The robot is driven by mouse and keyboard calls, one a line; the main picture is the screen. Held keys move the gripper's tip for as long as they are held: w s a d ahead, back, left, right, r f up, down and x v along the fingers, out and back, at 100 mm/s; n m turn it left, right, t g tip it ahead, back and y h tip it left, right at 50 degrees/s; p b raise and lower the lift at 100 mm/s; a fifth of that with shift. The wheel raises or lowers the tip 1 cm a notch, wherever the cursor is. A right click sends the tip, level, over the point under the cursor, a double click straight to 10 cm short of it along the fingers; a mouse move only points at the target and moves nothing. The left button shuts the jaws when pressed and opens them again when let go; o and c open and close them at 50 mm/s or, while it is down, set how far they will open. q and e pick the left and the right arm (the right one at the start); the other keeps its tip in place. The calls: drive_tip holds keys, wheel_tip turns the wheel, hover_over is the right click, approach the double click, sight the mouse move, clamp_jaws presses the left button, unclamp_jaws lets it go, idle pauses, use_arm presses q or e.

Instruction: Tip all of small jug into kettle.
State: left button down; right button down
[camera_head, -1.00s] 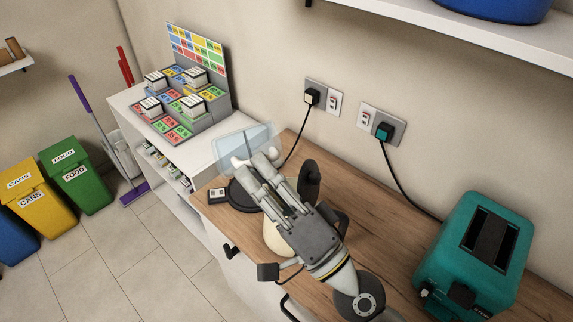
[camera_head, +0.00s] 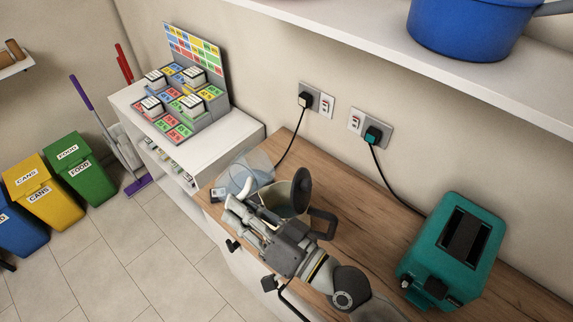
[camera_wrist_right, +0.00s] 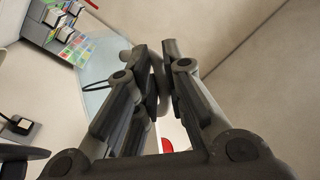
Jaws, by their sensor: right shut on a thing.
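The small jug (camera_head: 232,177) is clear, faintly blue glass. It is held tilted beside and partly above the kettle in the head view; its pale glass also shows in the wrist view (camera_wrist_right: 96,78). My right gripper (camera_head: 240,207) is shut on the jug's handle side; its fingers also show in the wrist view (camera_wrist_right: 158,85). The kettle (camera_head: 291,197) stands on the wooden counter with its dark round lid (camera_head: 303,184) raised and a black handle at right. My gripper hides part of its body. I cannot tell how much liquid is in the jug. My left gripper is out of view.
A teal toaster (camera_head: 453,250) stands on the wooden counter (camera_head: 372,215) at right. A shelf (camera_head: 390,52) with a blue pot (camera_head: 468,28) overhangs at upper right. Cords run from wall sockets (camera_head: 316,100). A white cabinet (camera_head: 236,137) bears a colourful display at left.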

drive_tip(key=s+a+f+n+g+h+p, duration=0.1)
drive_tip(key=a+f+n+h+p, duration=0.2)
drive_tip(key=a+f+n+h, duration=0.2)
wheel_tip(320, 180, down, 2)
drive_tip(key=shift+a+f+g+h, duration=0.1)
drive_tip(key=shift+a+g+h, duration=0.2)
drive_tip(key=shift+g+h, duration=0.15)
idle(0.5)
drive_tip(key=shift+s, duration=0.1)
